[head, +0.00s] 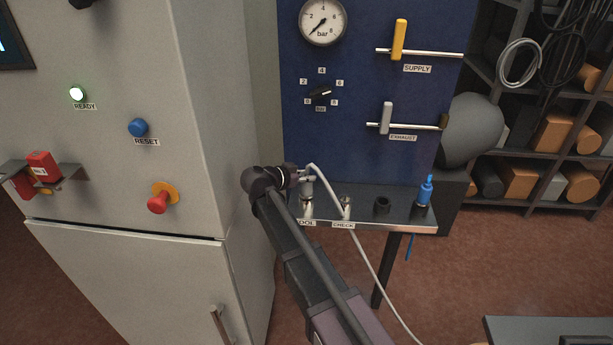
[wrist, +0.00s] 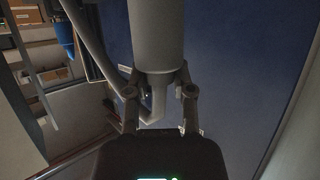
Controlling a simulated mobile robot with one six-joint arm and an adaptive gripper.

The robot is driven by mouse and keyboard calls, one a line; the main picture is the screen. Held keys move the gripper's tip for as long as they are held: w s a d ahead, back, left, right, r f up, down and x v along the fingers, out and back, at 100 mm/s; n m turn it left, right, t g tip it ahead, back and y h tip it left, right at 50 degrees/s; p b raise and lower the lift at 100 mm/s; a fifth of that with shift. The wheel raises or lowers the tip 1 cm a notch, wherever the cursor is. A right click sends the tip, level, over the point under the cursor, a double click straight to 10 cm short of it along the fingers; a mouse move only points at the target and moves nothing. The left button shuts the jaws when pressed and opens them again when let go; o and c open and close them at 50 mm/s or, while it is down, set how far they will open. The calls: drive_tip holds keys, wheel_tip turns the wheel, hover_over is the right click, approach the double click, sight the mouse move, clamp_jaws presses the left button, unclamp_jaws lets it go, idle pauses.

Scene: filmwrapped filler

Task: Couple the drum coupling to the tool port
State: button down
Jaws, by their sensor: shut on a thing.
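My gripper (head: 302,177) is at the bench below the blue panel, over the port labelled TOOL. In the wrist view my gripper (wrist: 160,88) has its fingers on both sides of the drum coupling (wrist: 157,40), a grey cylinder with a narrower stem, and is shut on it. In the head view the coupling (head: 306,188) shows partly below my gripper, with a pale hose leading off to the right and down. The metal tool port (head: 307,209) stands upright directly below. I cannot tell whether the coupling touches or sits on the port.
The check port (head: 346,206) stands close to the right, with the hose passing near it. Further right are a black socket (head: 383,205) and a blue coupling (head: 425,190). The blue panel (head: 350,150) rises behind, and the grey cabinet (head: 195,120) stands left.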

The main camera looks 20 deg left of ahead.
drive_tip(key=shift+f, duration=0.1)
idle(0.6)
drive_tip(key=shift+c, duration=2)
unclamp_jaws()
wheel_tip(320, 180, up, 10)
drive_tip(key=p, duration=1)
drive_tip(key=s+d+f+n+g, duration=0.15)
drive_tip(key=d+f+g, duration=0.25)
drive_tip(key=d, duration=0.9)
drive_tip(key=s+d+f+n+g, duration=0.1)
drive_tip(key=s+d+f+g, duration=0.2)
drive_tip(key=d, duration=1.1)
drive_tip(key=s+d+f+n+g+y, duration=0.2)
drive_tip(key=s+d+y, duration=0.1)
drive_tip(key=s+d, duration=0.3)
drive_tip(key=s+d+f+n+g+y, duration=0.1)
drive_tip(key=s+d+y, duration=0.3)
drive_tip(key=d, duration=0.6)
drive_tip(key=shift+s+d+f+n+g, duration=0.15)
drive_tip(key=shift+s+f+n+g, duration=0.2)
drive_tip(key=shift+s+f+g, duration=0.6)
